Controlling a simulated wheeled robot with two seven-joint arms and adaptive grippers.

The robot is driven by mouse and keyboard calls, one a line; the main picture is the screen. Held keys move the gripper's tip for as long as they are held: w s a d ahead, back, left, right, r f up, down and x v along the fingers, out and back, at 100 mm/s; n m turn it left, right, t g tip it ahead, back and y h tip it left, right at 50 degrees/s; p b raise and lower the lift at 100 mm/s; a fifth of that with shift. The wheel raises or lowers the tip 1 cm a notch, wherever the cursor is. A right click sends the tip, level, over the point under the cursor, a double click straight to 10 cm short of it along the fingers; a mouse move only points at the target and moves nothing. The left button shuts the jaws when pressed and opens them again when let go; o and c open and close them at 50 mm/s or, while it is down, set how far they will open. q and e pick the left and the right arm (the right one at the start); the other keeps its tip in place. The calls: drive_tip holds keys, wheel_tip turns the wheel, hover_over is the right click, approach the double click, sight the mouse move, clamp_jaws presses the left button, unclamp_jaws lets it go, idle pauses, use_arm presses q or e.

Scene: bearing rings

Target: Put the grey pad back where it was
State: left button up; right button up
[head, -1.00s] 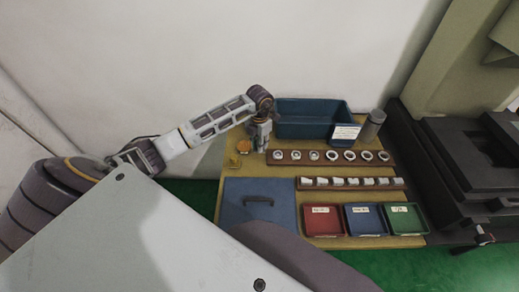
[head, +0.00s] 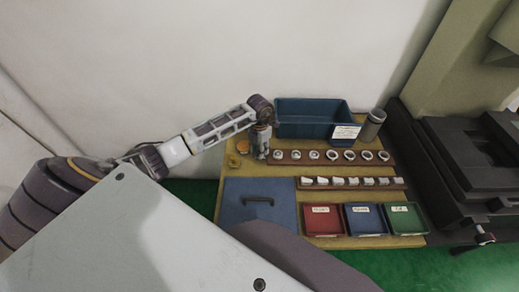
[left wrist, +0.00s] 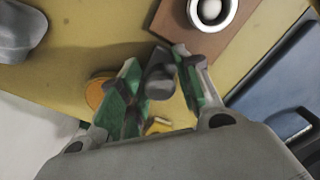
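My left gripper (head: 262,154) is low over the left part of the yellow board, beside the left end of the upper ring rack. In the left wrist view its green-lined fingers (left wrist: 160,85) stand on either side of a small dark grey piece, which looks like the grey pad (left wrist: 160,72). The fingers appear to close on it; its lower part is partly hidden. An orange disc (left wrist: 96,93) lies beside the left finger, and a small yellow piece (left wrist: 158,126) shows behind the fingers. My right gripper is not in view.
A blue bin (head: 300,117) stands behind the upper brown rack (head: 284,160) of rings, with a grey cylinder (head: 373,125) at its right. In front are a lower rack (head: 298,184), a blue lid with a handle (head: 245,190), and red (head: 322,220), blue (head: 365,219) and green (head: 404,219) trays.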

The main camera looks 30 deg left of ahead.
use_arm(q)
drive_tip(key=shift+o, duration=0.3)
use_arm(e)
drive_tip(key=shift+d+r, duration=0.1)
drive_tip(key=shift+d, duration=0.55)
use_arm(q)
drive_tip(key=shift+r, duration=0.15)
drive_tip(key=shift+r, duration=0.55)
wheel_tip(320, 180, up, 3)
drive_tip(key=shift+r, duration=0.15)
wheel_tip(320, 180, up, 6)
drive_tip(key=shift+f, duration=0.1)
drive_tip(key=shift+r, duration=0.9)
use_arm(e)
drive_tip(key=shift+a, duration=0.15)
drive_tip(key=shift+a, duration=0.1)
